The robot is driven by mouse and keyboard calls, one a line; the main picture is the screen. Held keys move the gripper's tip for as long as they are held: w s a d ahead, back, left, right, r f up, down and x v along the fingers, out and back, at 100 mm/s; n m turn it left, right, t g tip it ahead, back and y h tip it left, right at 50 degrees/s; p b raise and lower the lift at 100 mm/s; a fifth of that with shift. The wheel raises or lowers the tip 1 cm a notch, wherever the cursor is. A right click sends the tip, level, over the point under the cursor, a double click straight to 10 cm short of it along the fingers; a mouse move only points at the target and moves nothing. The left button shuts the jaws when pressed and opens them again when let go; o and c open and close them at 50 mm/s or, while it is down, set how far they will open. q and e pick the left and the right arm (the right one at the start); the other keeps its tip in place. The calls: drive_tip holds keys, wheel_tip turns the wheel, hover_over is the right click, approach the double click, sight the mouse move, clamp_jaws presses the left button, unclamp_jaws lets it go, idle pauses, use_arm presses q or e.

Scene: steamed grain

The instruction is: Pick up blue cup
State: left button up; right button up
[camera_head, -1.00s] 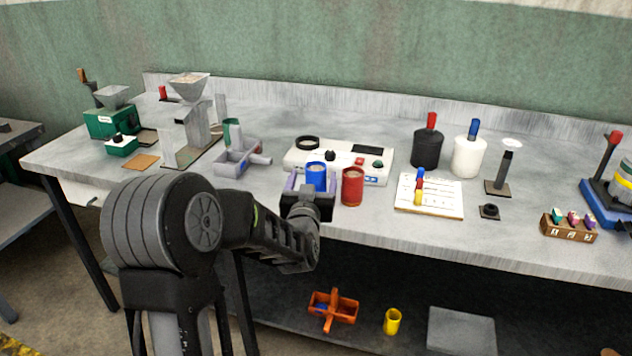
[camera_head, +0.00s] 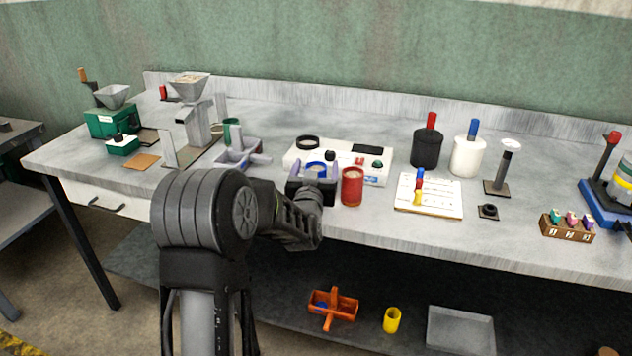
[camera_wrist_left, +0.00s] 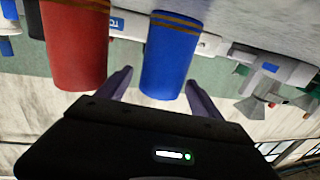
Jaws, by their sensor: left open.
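The blue cup (camera_head: 316,168) stands near the front edge of the bench, with only its upper part showing in the head view behind my left gripper. My left gripper (camera_head: 313,171) is open, with one finger on each side of the cup. In the left wrist view the blue cup (camera_wrist_left: 171,50) shows between the spread fingers of the gripper (camera_wrist_left: 158,88). I cannot tell whether either finger touches it. The red cup (camera_head: 352,186) stands close to the right of the gripper in the head view. My right gripper is not in view.
A white device (camera_head: 372,167) lies right behind the cups. A grey-purple carrier (camera_head: 238,157) stands to the left. A white card with coloured pegs (camera_head: 442,200) lies to the right. The bench's front edge runs close below the cups.

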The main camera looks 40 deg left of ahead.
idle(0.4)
use_arm(q)
clamp_jaws()
idle(0.7)
